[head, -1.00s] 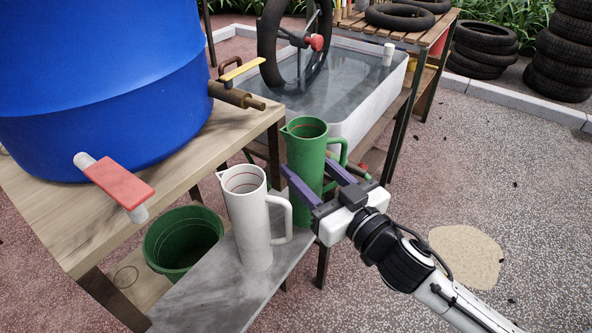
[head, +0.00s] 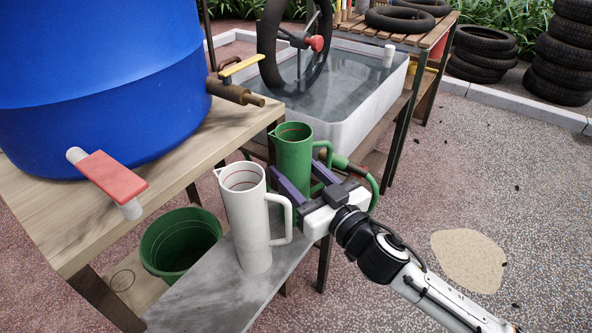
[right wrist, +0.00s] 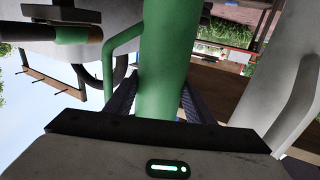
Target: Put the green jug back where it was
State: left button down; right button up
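The green jug (head: 292,158) is upright, just behind and to the right of the white jug (head: 246,220) in the head view. My right gripper (head: 296,187) is around its body, one finger on each side, and appears shut on it. In the right wrist view the green jug (right wrist: 165,60) stands between both fingers, its handle to the left. Its base is hidden behind the white jug and the gripper, so I cannot tell whether it touches the grey shelf (head: 215,300). My left gripper is not in view.
A green bucket (head: 180,242) sits below. A water trough (head: 345,100) is behind the green jug. A green hose (head: 374,190) passes close to the gripper.

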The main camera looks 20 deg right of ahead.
jog(key=o, duration=0.5)
jog(key=shift+c, duration=0.2)
jog(key=shift+s+r, duration=0.1)
jog(key=v, duration=1.2)
jog(key=s+a+f+g, duration=0.1)
jog(key=s+f+g, duration=0.1)
jog(key=s+f, duration=0.2)
jog(key=s+a+f+m+g+h, duration=0.1)
jog(key=s+f, duration=0.4)
jog(key=f, duration=0.6)
jog(key=s+a+f+g, duration=0.2)
jog(key=s+f+g, duration=0.2)
jog(key=f, duration=0.3)
jog(key=shift+s+a+f+m+g+h, duration=0.3)
jog(key=shift+a+f+g, duration=0.1)
jog(key=shift+g, duration=0.1)
